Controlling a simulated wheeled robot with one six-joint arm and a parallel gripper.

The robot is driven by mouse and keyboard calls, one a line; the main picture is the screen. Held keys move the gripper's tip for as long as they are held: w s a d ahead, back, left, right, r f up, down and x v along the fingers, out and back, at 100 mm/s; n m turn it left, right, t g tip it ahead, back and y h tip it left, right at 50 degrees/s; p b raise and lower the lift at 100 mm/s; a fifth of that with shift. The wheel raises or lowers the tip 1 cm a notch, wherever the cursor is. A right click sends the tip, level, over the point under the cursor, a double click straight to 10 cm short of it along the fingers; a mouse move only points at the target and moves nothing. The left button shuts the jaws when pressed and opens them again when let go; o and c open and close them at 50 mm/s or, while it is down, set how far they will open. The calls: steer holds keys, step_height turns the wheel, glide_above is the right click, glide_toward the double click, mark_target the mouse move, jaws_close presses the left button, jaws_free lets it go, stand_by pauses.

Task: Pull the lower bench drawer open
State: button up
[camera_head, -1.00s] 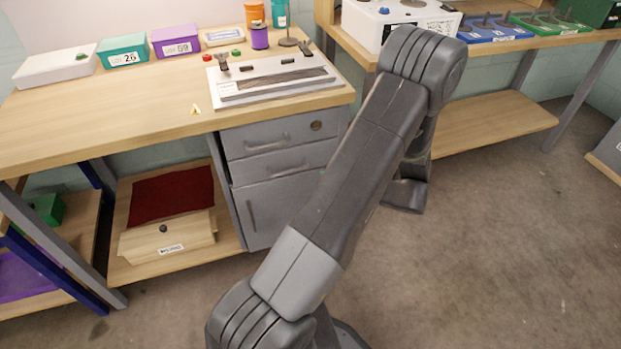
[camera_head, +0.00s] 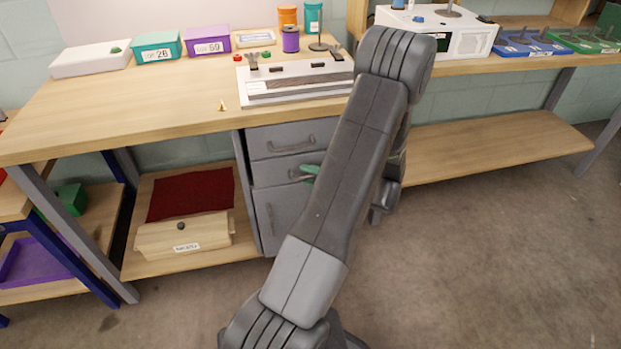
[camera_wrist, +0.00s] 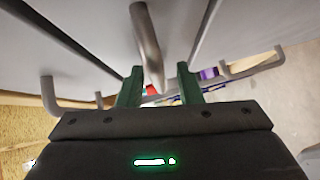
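The lower bench drawer (camera_head: 270,174) is a grey front in the unit under the bench, below the upper drawer and above a door. It looks closed. Its handle (camera_head: 300,175) is partly hidden by my arm and fingers. My gripper (camera_head: 310,173) shows its green fingers at this handle. In the wrist view, my gripper (camera_wrist: 160,88) is open, with one green finger on each side of a grey bar handle (camera_wrist: 147,40). Gaps show between the bar and the fingers, so they do not appear closed on it.
The upper drawer (camera_head: 265,142) and the door (camera_head: 270,222) have their own handles. The bench top (camera_head: 150,110) overhangs the unit and carries boxes and a white fixture (camera_head: 295,85). A wooden box (camera_head: 185,237) sits on the lower shelf. Floor at right is clear.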

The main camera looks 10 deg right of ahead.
jaws_close()
steer(key=shift+s, duration=0.1)
steer(key=s+p, duration=0.7)
steer(key=s, duration=1.6)
steer(key=shift+s+d, duration=0.3)
steer(key=shift+d, duration=0.05)
jaws_free()
